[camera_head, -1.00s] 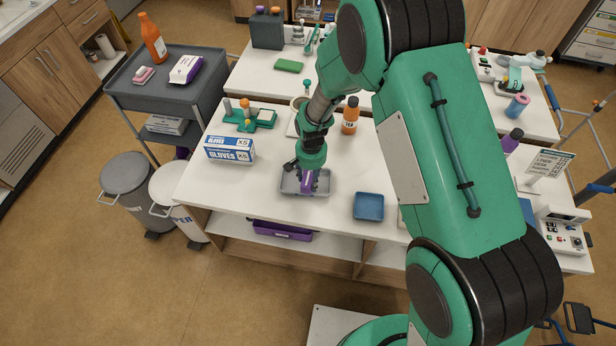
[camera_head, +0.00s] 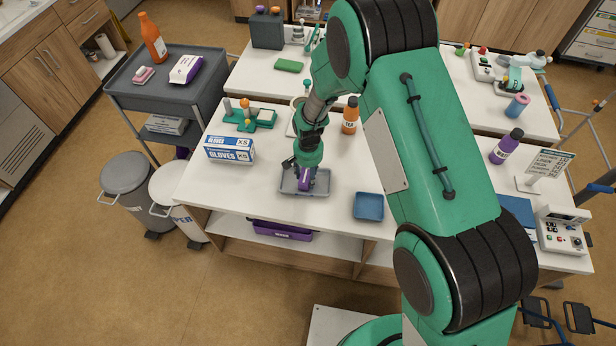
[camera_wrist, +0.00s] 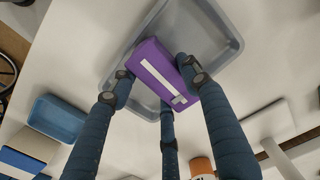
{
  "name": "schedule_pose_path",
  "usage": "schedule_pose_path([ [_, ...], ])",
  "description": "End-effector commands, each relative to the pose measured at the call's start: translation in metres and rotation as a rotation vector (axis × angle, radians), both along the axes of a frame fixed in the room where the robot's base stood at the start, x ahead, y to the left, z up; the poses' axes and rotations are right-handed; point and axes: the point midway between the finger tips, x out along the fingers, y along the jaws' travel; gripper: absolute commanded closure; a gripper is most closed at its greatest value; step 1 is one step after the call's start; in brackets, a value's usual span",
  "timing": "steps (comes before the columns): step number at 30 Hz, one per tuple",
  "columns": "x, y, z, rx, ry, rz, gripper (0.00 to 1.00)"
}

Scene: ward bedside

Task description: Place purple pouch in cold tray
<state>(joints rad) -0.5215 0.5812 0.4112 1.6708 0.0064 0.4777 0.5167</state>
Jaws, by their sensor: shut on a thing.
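The purple pouch (camera_head: 304,183), a boxy packet with a white strip, is gripped by my gripper (camera_head: 305,172) over the grey tray (camera_head: 289,190). In the wrist view, the fingers close on the pouch (camera_wrist: 158,68) from both sides, and the grey tray (camera_wrist: 232,46) lies behind it. I cannot tell whether the pouch touches the tray floor. A shallow blue tray (camera_head: 368,207) stands apart to the right on the same table. It also shows in the wrist view (camera_wrist: 60,117). No label shows which tray is the cold one.
A glove box (camera_head: 230,149) stands left of the grey tray. A green rack (camera_head: 249,118) and an orange-brown bottle (camera_head: 350,115) stand behind. The tabletop between the grey and blue trays is clear. A purple bin (camera_head: 282,230) sits on the shelf below.

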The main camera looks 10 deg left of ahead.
Motion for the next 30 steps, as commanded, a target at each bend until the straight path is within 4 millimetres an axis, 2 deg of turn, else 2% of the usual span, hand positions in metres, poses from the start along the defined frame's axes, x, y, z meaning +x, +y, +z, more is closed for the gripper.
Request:
schedule_pose_path([
  [3, 0.0005, 0.0003, -0.0074, 0.001, -0.001, 0.000, 0.81],
  [17, 0.0004, 0.0002, -0.0118, 0.001, -0.001, 0.000, 0.81],
  [18, 0.0003, 0.0002, -0.0111, 0.001, -0.001, 0.000, 0.46],
  [30, 0.0004, 0.0002, -0.0090, 0.001, -0.001, 0.000, 0.46],
])
